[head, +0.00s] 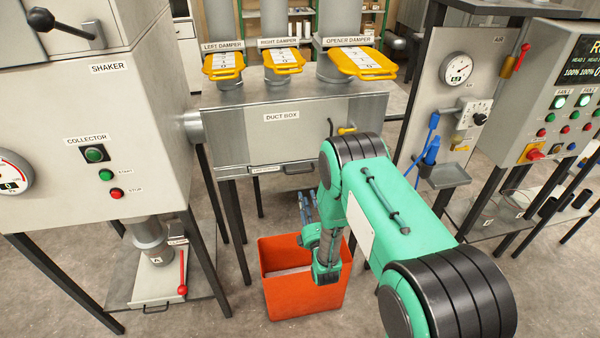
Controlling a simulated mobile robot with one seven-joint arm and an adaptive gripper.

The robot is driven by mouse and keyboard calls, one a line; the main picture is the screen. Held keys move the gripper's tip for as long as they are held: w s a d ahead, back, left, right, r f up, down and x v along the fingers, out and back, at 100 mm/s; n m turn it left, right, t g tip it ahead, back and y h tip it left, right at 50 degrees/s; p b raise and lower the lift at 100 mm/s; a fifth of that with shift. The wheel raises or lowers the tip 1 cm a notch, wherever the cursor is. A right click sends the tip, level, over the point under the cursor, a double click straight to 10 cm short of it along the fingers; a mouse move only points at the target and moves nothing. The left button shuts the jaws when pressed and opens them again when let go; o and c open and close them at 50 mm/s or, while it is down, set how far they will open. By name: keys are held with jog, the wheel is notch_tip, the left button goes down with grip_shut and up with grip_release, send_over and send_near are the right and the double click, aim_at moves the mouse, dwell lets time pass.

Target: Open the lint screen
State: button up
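The duct box (240,138) is a grey metal cabinet in the middle of the head view. Along its lower edge is a thin drawer-like front with a small label (264,169), too small to read for certain, and a bar handle (299,168). This front looks flush with the box, and I take it for the lint screen. My gripper (307,203) is below and slightly in front of that handle, apart from it, above the orange bin. I see nothing held.
An open orange bin (303,294) stands on the floor under my wrist. The collector (105,140) is at left and a control panel (560,110) at right. Three yellow-handled dampers (283,62) top the duct box. A yellow knob (347,130) is close to my arm.

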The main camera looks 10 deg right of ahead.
aim_at(300, 172)
jog(key=shift+w, duration=0.1)
dwell(0.4)
jog(key=w+r, duration=0.1)
jog(key=w, duration=0.8)
jog(key=w+r+b, duration=0.1)
jog(key=w, duration=0.3)
jog(key=shift+w+r, duration=0.15)
jog(key=shift+r, duration=0.15)
grip_shut()
